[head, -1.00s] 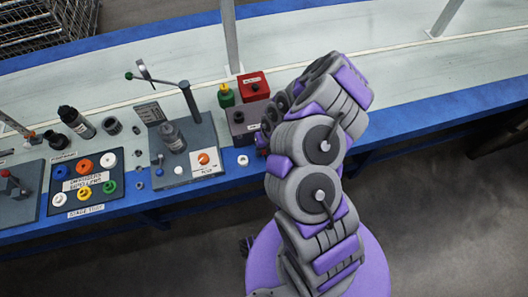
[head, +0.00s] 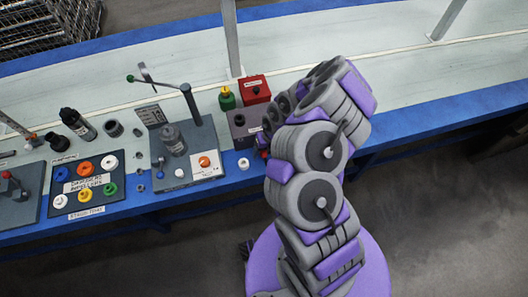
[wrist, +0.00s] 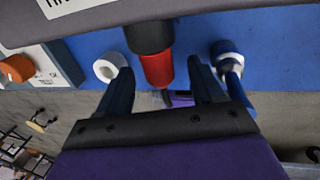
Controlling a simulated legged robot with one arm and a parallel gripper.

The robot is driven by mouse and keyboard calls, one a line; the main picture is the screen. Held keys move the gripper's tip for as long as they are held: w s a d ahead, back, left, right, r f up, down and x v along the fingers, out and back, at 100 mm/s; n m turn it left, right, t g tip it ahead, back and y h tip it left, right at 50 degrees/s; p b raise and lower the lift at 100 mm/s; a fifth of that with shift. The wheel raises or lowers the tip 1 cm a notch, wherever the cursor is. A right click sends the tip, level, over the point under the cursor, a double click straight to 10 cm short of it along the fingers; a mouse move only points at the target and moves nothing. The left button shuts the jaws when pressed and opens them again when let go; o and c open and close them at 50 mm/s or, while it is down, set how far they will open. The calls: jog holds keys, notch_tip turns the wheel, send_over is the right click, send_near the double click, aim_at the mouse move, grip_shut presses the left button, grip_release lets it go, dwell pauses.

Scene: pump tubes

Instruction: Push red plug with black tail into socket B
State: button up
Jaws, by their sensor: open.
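The red plug (wrist: 157,70) shows in the wrist view, its upper end against a black cylindrical collar (wrist: 149,36). How deep it sits there cannot be told. A thin dark piece, possibly its black tail, shows just below it. My gripper (wrist: 158,66) is open, one finger on each side of the plug, with gaps visible. In the head view my arm hides the gripper and most of the plug. The dark grey block (head: 238,132) with round openings stands left of my arm. I cannot read which socket is B.
A white ring (wrist: 110,68) and a blue-and-white fitting (wrist: 227,54) flank the plug in the wrist view. A red box (head: 256,90) and a green-and-yellow part (head: 227,97) stand behind the block. A lever press (head: 190,105) stands to the left.

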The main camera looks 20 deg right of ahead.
jog(key=p+v, duration=0.4)
jog(key=v, duration=1.2)
jog(key=shift+r, duration=0.2)
